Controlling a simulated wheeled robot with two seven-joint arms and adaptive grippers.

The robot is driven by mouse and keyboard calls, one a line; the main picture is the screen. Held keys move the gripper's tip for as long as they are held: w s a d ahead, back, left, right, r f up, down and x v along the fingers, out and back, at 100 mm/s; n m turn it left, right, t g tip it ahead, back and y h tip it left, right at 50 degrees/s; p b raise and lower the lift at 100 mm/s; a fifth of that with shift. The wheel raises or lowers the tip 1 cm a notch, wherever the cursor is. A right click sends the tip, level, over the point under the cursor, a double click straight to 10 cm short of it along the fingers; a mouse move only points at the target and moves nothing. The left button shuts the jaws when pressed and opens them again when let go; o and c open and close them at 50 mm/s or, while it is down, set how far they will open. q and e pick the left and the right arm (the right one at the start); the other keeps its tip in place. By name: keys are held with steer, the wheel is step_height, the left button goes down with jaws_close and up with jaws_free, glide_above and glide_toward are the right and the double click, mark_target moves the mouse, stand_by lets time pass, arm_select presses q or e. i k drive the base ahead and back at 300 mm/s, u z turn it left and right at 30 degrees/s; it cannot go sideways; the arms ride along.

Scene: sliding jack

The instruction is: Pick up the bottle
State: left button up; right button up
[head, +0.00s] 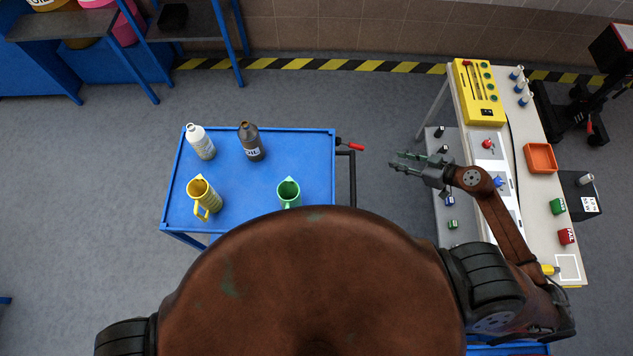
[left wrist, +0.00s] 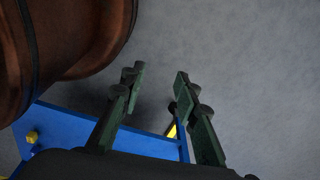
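Two bottles stand upright at the back of the blue cart (head: 305,150) in the head view. One is a white bottle (head: 201,143) at the left. The other is a dark brown bottle (head: 251,144) with a label, to its right. My right gripper (head: 399,162) is open and empty, off to the right between the cart and the long table, well apart from both bottles. My left gripper does not show in the head view. In the left wrist view its fingers (left wrist: 157,76) are apart with only grey floor between the tips. No bottle shows there.
A long table (head: 527,190) with a yellow control box (head: 476,92) stands at the right.

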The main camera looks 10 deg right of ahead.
mark_target(196, 136)
steer(key=z, duration=2.4)
steer(key=k, duration=2.95)
steer(key=u, duration=1.2)
steer(key=i, duration=1.65)
